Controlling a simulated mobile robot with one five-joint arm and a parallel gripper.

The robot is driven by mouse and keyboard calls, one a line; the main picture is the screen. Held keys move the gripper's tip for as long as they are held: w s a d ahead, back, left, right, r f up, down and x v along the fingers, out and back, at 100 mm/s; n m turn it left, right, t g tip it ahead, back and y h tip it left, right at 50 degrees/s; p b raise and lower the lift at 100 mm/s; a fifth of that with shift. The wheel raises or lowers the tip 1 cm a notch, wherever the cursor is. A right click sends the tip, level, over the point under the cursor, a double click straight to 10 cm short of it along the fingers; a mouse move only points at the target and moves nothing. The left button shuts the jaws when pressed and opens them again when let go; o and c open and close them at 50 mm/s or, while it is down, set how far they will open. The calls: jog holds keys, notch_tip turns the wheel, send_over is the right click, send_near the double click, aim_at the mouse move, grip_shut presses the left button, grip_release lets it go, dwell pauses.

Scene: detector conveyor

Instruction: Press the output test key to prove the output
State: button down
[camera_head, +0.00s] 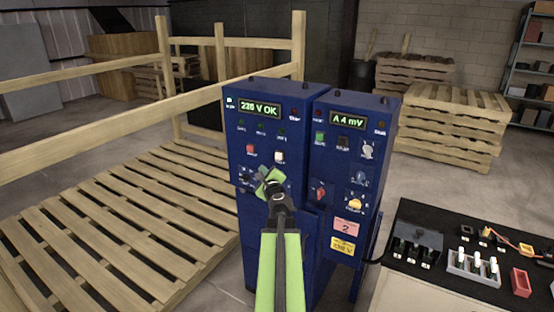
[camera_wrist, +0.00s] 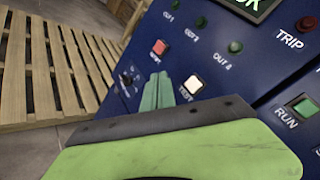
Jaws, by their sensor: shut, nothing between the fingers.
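The blue detector cabinet (camera_head: 268,110) has a lit display (camera_head: 260,108) ending in "V OK". Its white key (camera_head: 279,156) sits on the front panel, right of a red key (camera_head: 250,149). In the wrist view the white key (camera_wrist: 194,84) bears a label that seems to read TEST, and the red key (camera_wrist: 160,47) is up and left of it. My gripper (camera_head: 268,176) is shut and empty, just below the two keys. In the wrist view my green fingertips (camera_wrist: 158,82) point at the panel just left of the white key, apart from it in the picture. Contact with the panel cannot be told.
A second blue cabinet (camera_head: 345,130) with an "A 4 mV" display adjoins on the right. Three dark round lamps, OUT 1 to OUT 3 (camera_wrist: 235,47), sit above the keys. A wooden slatted deck (camera_head: 110,220) lies left. A black-topped bench (camera_head: 450,285) with small parts stands right.

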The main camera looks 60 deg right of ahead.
aim_at(277, 159)
jog(key=d, duration=0.8)
jog(key=shift+d, duration=0.2)
dwell(1.7)
jog(key=shift+d, duration=0.45)
jog(key=shift+d, duration=0.5)
dwell(0.5)
jog(key=shift+a, duration=0.95)
